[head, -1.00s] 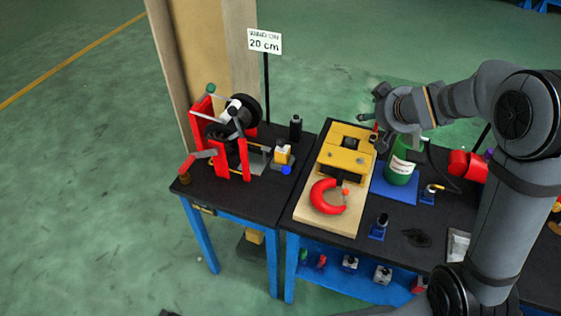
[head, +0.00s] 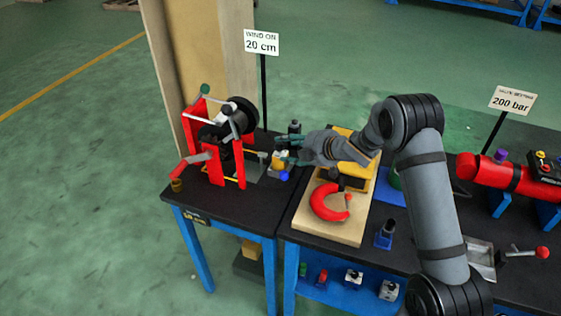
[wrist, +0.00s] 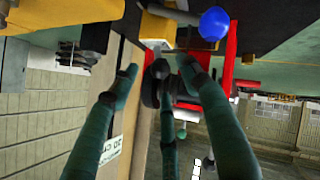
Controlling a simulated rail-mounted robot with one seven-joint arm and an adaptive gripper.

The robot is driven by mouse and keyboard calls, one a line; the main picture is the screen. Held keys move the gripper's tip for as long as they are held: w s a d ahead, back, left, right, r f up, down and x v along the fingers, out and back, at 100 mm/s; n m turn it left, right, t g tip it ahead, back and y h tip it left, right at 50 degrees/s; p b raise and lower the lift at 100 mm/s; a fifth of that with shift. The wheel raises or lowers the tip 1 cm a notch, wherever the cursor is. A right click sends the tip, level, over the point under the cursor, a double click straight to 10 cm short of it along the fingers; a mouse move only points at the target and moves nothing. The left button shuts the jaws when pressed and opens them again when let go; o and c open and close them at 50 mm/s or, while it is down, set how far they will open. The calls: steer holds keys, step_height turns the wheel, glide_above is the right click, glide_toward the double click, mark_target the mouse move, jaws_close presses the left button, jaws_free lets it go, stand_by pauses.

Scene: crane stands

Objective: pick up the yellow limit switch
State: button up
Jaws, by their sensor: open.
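The yellow limit switch (head: 279,159) stands at the right edge of the left table, with a blue ball (head: 284,176) at its front. My gripper (head: 284,152) is level with the switch's upper part, just to its right, and partly hides it. In the wrist view the switch (wrist: 158,27) is a yellow block on a grey body, beside the blue ball (wrist: 214,23). There my teal fingers (wrist: 158,68) are spread and empty, with their tips close to the switch. I cannot tell if they touch it.
The red-framed winch stand (head: 222,150) is left of the switch. A black cylinder (head: 294,128) stands just behind it. A sign on a post (head: 262,42) rises at the back.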

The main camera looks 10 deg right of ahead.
mark_target(282, 146)
steer(key=x, duration=0.3)
steer(key=shift+w+a, duration=0.15)
steer(key=shift+w, duration=0.1)
steer(key=shift+c, duration=1.3)
steer(key=shift+s, duration=0.1)
jaws_close()
